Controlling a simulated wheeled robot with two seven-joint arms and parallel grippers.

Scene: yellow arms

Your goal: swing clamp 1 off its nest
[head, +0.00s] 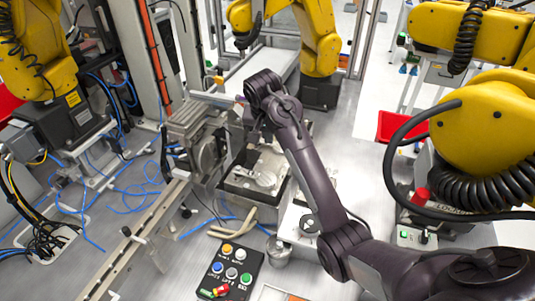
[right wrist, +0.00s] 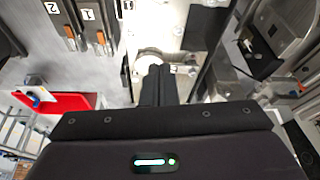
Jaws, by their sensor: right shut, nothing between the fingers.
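My right arm reaches in from the lower right in the head view, and its gripper (head: 256,135) hangs over a fixture with a pale plate and a round metal part (head: 262,179). In the right wrist view the dark fingers (right wrist: 157,82) are together and empty. They point at a round silver part (right wrist: 151,62) on a pale plate (right wrist: 160,28) and partly cover it. I cannot tell whether they touch it. Clamp 1 and its nest cannot be made out for sure; the fingers hide part of that area. My left gripper is not in view.
A button box (head: 230,272) and a metal cylinder (head: 278,251) stand in front of the fixture. A ribbed metal block (head: 197,122) and a rail (head: 140,245) are on the left. Yellow robot arms (head: 490,125) stand around. Dark panels labelled 1 (right wrist: 88,15) and 2 (right wrist: 53,8) carry orange pieces.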

